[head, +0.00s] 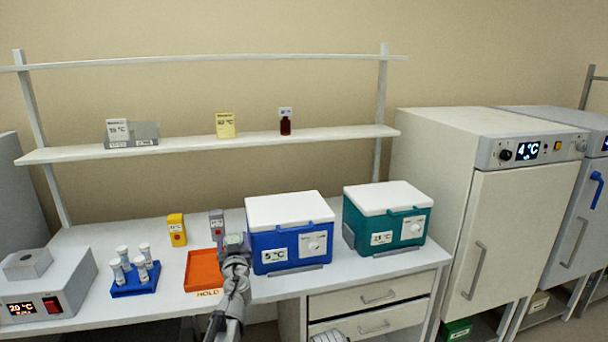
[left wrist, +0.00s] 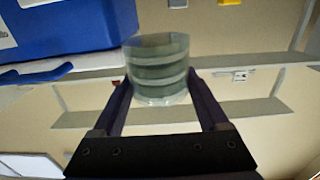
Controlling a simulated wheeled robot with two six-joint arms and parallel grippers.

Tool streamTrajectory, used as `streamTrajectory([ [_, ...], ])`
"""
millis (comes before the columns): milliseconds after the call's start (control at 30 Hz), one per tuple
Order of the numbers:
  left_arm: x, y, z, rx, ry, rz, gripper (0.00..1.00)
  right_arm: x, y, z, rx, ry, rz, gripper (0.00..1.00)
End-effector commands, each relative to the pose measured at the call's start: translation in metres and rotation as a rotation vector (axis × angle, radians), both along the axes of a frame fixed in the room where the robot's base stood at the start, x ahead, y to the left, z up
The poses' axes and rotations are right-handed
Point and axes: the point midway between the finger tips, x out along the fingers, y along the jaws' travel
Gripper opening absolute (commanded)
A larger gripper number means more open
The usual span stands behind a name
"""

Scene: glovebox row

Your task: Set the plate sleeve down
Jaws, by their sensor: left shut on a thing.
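The plate sleeve (left wrist: 158,70) is a clear cylinder with a stack of greenish plates inside. In the left wrist view it sits between the two fingers of my left gripper (left wrist: 160,92), which is shut on it. In the head view my left gripper (head: 236,250) is over the bench front, between the orange HOLD tray and the blue cooler. The sleeve (head: 233,240) shows small there, partly hidden by the gripper. I cannot tell its height above the bench.
The orange HOLD tray (head: 204,268) looks empty. The blue 5 °C cooler (head: 290,246) and the teal cooler (head: 386,229) are lidded. A blue rack (head: 135,287) holds several vials. Yellow (head: 177,229) and grey (head: 216,224) labelled blocks stand behind the tray. A shelf (head: 210,143) spans the back.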

Motion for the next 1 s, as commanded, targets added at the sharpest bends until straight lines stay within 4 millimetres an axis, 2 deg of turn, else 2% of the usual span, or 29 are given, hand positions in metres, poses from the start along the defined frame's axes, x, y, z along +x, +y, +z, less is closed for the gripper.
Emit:
streamTrajectory([
  [33, 0.0, 0.0, 0.015, 0.0, 0.0, 0.0, 0.03, 0.0, 0.0, 0.015, 0.0, 0.0, 0.0, 0.5],
  [100, 0.0, 0.0, 0.019, 0.0, 0.0, 0.0, 0.03, 0.0, 0.0, 0.019, 0.0, 0.0, 0.0, 0.5],
  [667, 0.0, 0.0, 0.015, 0.0, 0.0, 0.0, 0.03, 0.0, 0.0, 0.015, 0.0, 0.0, 0.0, 0.5],
  [833, 0.0, 0.0, 0.004, 0.0, 0.0, 0.0, 0.03, 0.0, 0.0, 0.004, 0.0, 0.0, 0.0, 0.5],
  [1000, 0.0, 0.0, -0.023, 0.0, 0.0, 0.0, 0.03, 0.0, 0.0, -0.023, 0.0, 0.0, 0.0, 0.5],
])
